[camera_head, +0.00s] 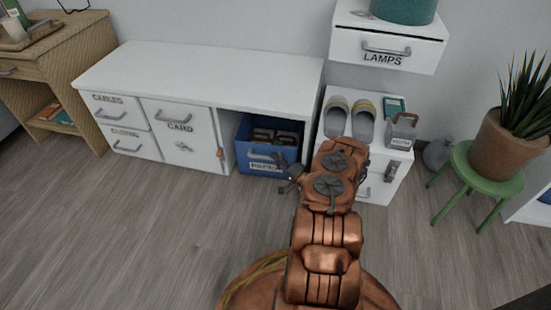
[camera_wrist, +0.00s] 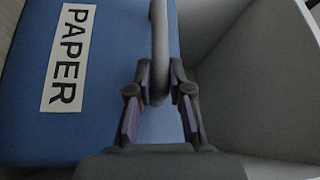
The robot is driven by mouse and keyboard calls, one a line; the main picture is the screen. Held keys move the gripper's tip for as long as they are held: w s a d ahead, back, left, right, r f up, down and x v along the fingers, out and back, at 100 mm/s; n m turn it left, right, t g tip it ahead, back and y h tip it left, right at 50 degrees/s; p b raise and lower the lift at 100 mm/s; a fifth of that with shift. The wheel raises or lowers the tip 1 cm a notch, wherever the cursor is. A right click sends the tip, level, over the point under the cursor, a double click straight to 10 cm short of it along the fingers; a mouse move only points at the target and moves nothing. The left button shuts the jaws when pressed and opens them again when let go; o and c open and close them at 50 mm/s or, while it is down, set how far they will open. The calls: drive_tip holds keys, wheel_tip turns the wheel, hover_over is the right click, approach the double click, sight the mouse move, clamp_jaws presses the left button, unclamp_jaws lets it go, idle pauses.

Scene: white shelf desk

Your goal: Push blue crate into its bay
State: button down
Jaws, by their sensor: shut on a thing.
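The blue crate (camera_head: 268,171) stands on the floor at the open bay (camera_head: 229,145) under the right end of the white desk. Its front part sticks out past the desktop edge, and dark items show inside it. In the wrist view its blue front (camera_wrist: 110,70) carries a white label reading PAPER. A grey bar handle (camera_wrist: 159,50) is on that front. My gripper (camera_wrist: 158,95) is shut on this handle; in the head view my gripper (camera_head: 287,181) is at the right of the crate's front. The crate's back is hidden under the desktop.
The desk (camera_head: 200,75) has closed drawers left of the bay. A white cabinet (camera_head: 375,188) with slippers (camera_head: 350,118) and a grey box (camera_head: 402,132) on top stands close on the right. A plant on a green stool (camera_head: 485,178) is farther right. Floor in front is clear.

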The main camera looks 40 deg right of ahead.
drive_tip(key=shift+d, duration=0.1)
drive_tip(key=c, duration=1)
unclamp_jaws()
drive_tip(key=shift+s, duration=0.1)
drive_tip(key=shift+s, duration=0.1)
drive_tip(key=s+d+f, duration=0.1)
drive_tip(key=s, duration=1)
drive_tip(key=shift+s+d+f, duration=0.15)
drive_tip(key=shift+s+d, duration=0.1)
drive_tip(key=shift+s, duration=0.05)
